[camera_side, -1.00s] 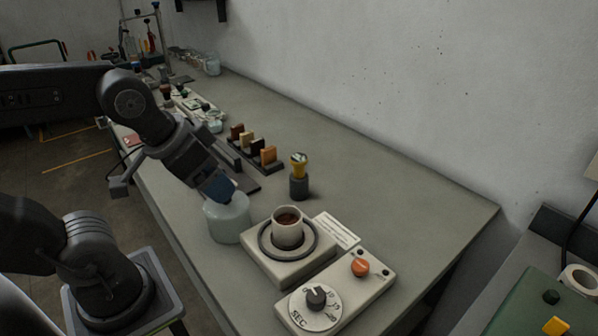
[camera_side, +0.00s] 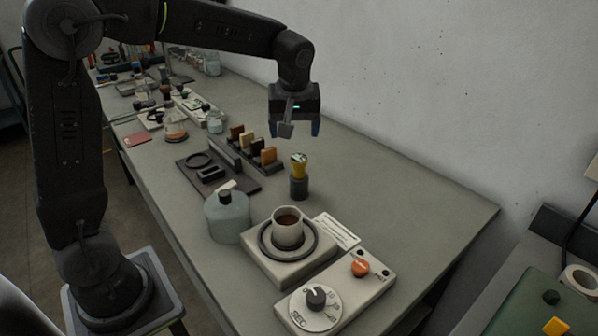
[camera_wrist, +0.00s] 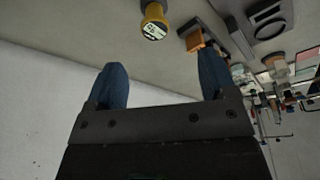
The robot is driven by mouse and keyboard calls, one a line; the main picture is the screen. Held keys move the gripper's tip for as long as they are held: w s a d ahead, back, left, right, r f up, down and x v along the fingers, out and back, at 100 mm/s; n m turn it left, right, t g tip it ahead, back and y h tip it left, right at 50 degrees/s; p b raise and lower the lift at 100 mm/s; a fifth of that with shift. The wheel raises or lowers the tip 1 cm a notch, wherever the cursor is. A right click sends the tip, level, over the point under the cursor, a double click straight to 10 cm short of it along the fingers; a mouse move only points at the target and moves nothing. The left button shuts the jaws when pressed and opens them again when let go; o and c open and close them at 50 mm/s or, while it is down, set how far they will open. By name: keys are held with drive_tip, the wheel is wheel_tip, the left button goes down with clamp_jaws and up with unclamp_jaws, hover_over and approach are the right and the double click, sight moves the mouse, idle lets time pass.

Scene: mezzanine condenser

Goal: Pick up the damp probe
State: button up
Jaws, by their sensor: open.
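The likely damp probe (camera_side: 299,166) has a yellow body and a pale marked top. It stands upright in a dark round holder (camera_side: 299,188) on the bench. In the wrist view the probe (camera_wrist: 154,22) shows at the top, just beyond my fingertips. My gripper (camera_side: 294,131) is open and empty, pointing down. It is above the probe in the side view, apart from it. Both blue fingers of my gripper (camera_wrist: 162,72) show in the wrist view with nothing between them.
A rack of several coloured blocks (camera_side: 253,148) stands left of the probe. In front are a jar (camera_side: 228,219), a cup of brown material (camera_side: 288,230) on a ringed stand and a dial box (camera_side: 344,291). The bench is clear to the right, towards the wall.

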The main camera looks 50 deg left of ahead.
sight(299, 160)
drive_tip(key=x, duration=0.9)
drive_tip(key=shift+w+a+f, duration=0.15)
drive_tip(key=shift+w+f, duration=0.1)
drive_tip(key=shift+w, duration=0.2)
drive_tip(key=x, duration=0.5)
drive_tip(key=shift+w, duration=0.3)
drive_tip(key=shift+r, duration=0.1)
drive_tip(key=c, duration=1.1)
